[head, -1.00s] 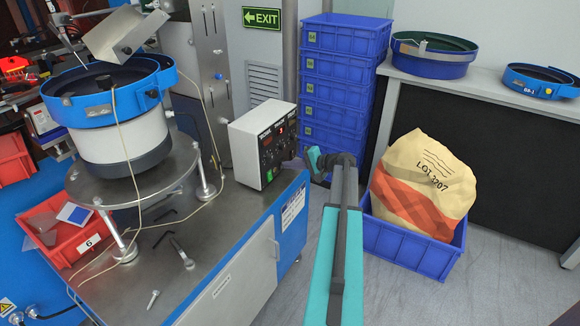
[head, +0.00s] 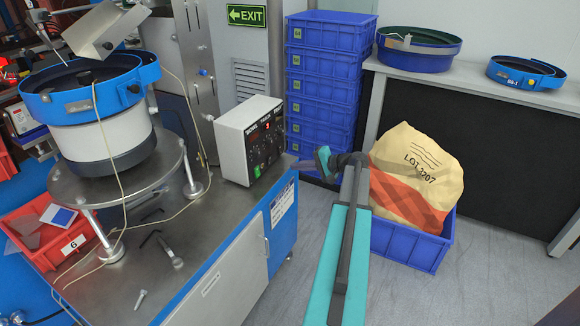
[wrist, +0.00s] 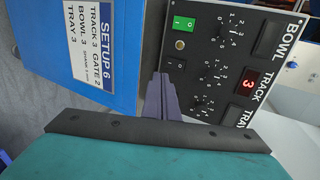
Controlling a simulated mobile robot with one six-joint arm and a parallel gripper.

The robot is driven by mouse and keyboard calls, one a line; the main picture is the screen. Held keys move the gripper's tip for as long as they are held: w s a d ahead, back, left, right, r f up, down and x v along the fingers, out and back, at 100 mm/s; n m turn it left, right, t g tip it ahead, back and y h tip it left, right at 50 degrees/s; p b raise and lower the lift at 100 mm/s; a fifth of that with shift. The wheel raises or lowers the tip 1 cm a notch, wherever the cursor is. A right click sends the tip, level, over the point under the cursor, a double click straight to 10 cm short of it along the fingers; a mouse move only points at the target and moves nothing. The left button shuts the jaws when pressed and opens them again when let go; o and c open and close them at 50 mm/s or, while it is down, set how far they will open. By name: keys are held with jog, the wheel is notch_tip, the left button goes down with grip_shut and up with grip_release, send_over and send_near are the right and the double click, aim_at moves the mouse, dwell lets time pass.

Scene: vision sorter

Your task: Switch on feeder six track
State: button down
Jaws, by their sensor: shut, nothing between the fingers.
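The control box (head: 250,138) stands on the steel bench, its dark panel (wrist: 222,62) filling the upper right of the wrist view. Its rows read BOWL, TRACK and TRAY. The BOWL rocker switch (wrist: 184,23) is green. The TRACK rocker switch (wrist: 175,64) is dark, and the TRACK display (wrist: 249,80) shows a red 3. The TRAY switch is hidden. My gripper (wrist: 161,78) is shut and empty, its tips just beside the TRACK switch; I cannot tell whether they touch. In the head view my gripper (head: 303,163) is right of the box.
A setup label (wrist: 92,62) reads SETUP 6, TRACK 3, GATE 2, BOWL 3, TRAY 3. The bowl feeder (head: 95,110) and a red tray marked 6 (head: 75,243) are at left. Stacked blue crates (head: 325,85) and a sack (head: 415,180) in a blue bin stand beyond my arm.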

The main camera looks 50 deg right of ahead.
jog(key=shift+s+f+v, duration=0.1)
jog(key=shift+f+v, duration=0.05)
jog(key=shift+v, duration=0.6)
jog(key=shift+s+f+v, duration=0.1)
jog(key=shift+f+v, duration=0.1)
jog(key=shift+v, duration=0.55)
jog(key=shift+f+v, duration=0.15)
jog(key=shift+v, duration=0.65)
jog(key=shift+s, duration=0.1)
